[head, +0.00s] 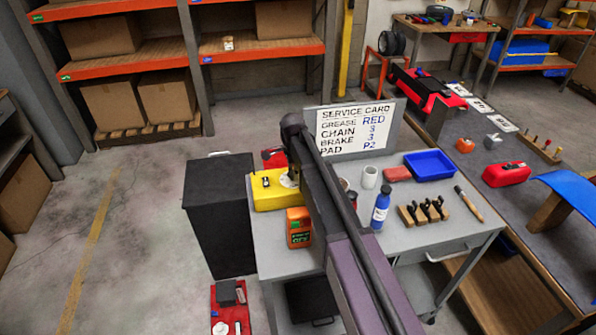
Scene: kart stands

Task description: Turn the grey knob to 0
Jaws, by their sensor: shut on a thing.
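A yellow box (270,198) sits at the left end of the grey service table. On its top is a pale round dial (287,181), partly covered by my arm. A small dark and white mark shows on the box top left of the dial. The grey knob cannot be made out; the dial's right part is behind my arm. My arm rises from the bottom of the view to a bend above the box. My gripper is hidden behind my own arm links, so its fingers do not show.
An orange meter (298,228) stands in front of the box. A blue bottle (380,206), white cup (369,177), blue tray (429,164) and wooden holder (424,212) stand right of my arm. A service card (354,128) stands behind. A black cabinet (217,212) adjoins the table's left.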

